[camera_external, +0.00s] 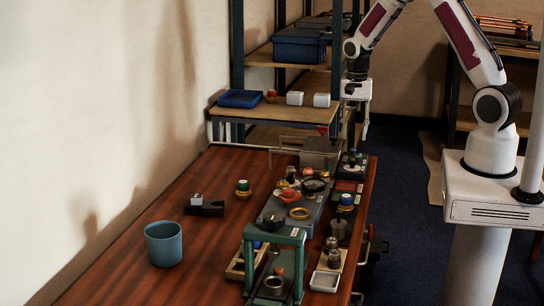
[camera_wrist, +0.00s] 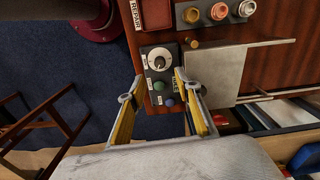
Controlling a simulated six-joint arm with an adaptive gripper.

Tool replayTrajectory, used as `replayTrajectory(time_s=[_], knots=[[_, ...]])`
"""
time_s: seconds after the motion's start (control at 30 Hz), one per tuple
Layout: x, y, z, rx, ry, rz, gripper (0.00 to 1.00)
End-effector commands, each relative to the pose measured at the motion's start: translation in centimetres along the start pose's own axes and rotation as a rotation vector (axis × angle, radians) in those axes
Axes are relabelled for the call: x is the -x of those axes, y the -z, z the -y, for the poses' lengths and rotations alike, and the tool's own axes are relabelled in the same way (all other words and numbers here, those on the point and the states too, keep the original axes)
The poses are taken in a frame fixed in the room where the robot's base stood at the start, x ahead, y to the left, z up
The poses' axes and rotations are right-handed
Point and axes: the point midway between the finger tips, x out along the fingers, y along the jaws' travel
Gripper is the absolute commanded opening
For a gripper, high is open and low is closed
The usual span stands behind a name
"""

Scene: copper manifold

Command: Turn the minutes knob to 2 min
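The minutes knob (camera_wrist: 159,59) is a small round knob on a pale dial, on top of a dark control box (camera_wrist: 150,80). Its tick marks and labels are too small to read, so I cannot tell its setting. A green button and a blue button sit below the dial in the wrist view. My gripper (camera_wrist: 159,78) is open and empty, its yellow-padded fingers spread on either side of the box in that view. In the external view my gripper (camera_external: 357,97) hangs above the table's far right corner, well above the control box (camera_external: 352,164).
A grey plate-like fixture (camera_wrist: 220,75) stands right beside the box. Several small parts and a green press frame (camera_external: 272,236) crowd the table's right side. A blue-green cup (camera_external: 164,244) stands at the left. A shelf (camera_external: 278,113) is behind.

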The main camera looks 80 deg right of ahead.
Motion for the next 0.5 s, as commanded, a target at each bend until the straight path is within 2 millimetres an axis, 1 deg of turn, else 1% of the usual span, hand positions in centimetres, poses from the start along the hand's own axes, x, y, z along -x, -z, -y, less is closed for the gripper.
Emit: replayTrajectory(time_s=[0.03,0.2,0.33,0.5], knots=[[0.8,0.1,0.1,0.0,0.003,-0.002,0.34],[2.5,0.0,0.0,0.0,0.002,-0.001,0.34],[3.2,0.0,0.0,0.0,0.0,0.0,0.34],[3.5,0.0,0.0,0.0,0.0,0.0,0.34]])
